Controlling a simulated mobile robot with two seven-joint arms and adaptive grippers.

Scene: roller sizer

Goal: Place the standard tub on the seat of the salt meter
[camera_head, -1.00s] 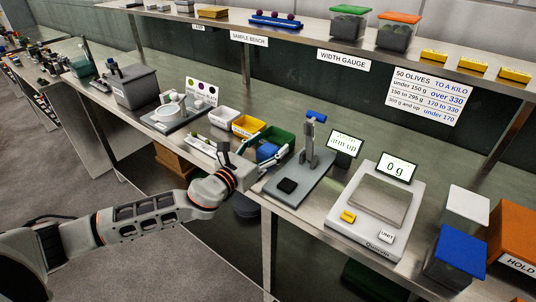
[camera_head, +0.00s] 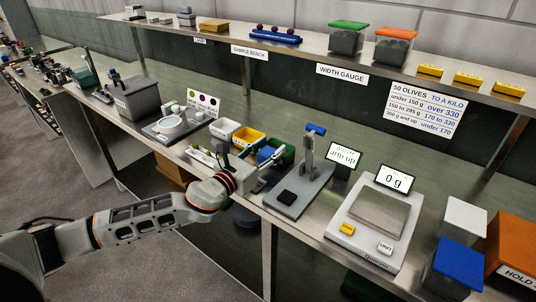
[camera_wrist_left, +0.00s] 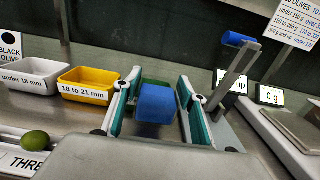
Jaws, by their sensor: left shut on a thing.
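My left gripper (camera_head: 277,158) is shut on a blue block-shaped thing (camera_wrist_left: 157,103), the likely standard tub. It sits between the teal-padded fingers in the left wrist view, with a green bin behind it. No label reading salt meter is visible. The device to the gripper's right has a grey base (camera_head: 306,201), a black square pad (camera_head: 286,197), an upright post with a blue-ended arm, and a screen (camera_head: 345,155) reading "arm up". I cannot tell whether it is the salt meter. Its pad is bare. My right gripper is not in view.
A scale (camera_head: 370,222) reading 0 g stands right of that device. A blue-lidded box (camera_head: 460,255) and an orange box (camera_head: 512,235) are farther right. White (camera_head: 224,129), yellow (camera_head: 248,138) and green (camera_head: 287,153) bins stand near the gripper. A shelf runs above the bench.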

